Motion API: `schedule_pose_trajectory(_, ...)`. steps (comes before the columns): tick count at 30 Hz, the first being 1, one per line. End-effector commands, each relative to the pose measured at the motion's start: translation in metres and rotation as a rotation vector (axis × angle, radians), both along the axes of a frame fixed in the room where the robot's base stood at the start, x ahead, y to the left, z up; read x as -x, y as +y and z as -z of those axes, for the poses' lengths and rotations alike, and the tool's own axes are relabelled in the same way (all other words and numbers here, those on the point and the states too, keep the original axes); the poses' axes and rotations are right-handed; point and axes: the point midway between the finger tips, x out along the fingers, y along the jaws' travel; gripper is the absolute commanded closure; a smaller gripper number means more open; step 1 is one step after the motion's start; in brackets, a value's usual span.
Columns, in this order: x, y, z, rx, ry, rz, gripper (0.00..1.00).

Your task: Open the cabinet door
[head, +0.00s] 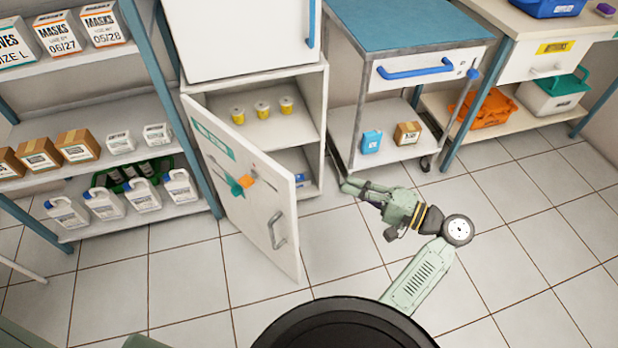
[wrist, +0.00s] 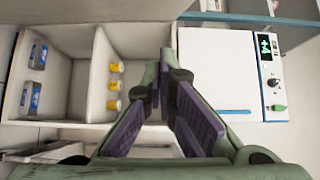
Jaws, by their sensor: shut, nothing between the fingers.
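The white cabinet door (head: 235,180) stands swung well out from its cabinet (head: 314,115) in the head view. It is hinged on the left, and its grey handle (head: 278,230) is on the outer face near the free edge. The shelves inside are exposed. My gripper (head: 352,186) is to the right of the door, near the cabinet's right front side, apart from the handle. In the wrist view my gripper's fingers (wrist: 164,75) are together with nothing between them, pointing toward the open cabinet (wrist: 88,75).
A steel cart (head: 405,100) with a blue-handled drawer stands right of the cabinet. A stocked shelf rack (head: 105,100) stands left of the door. The tiled floor in front is clear.

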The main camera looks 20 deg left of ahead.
Motion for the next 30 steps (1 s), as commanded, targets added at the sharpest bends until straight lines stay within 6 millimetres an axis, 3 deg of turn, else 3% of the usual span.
schedule_pose_trajectory(5,0.003,0.010,0.001,-0.010,0.010,-0.012,1.00)
schedule_pose_trajectory(18,-0.015,0.100,-0.001,-0.008,0.008,-0.014,1.00)
schedule_pose_trajectory(24,0.012,0.108,0.000,-0.008,0.008,-0.009,1.00)
schedule_pose_trajectory(30,0.021,0.112,0.001,-0.007,0.005,-0.009,1.00)
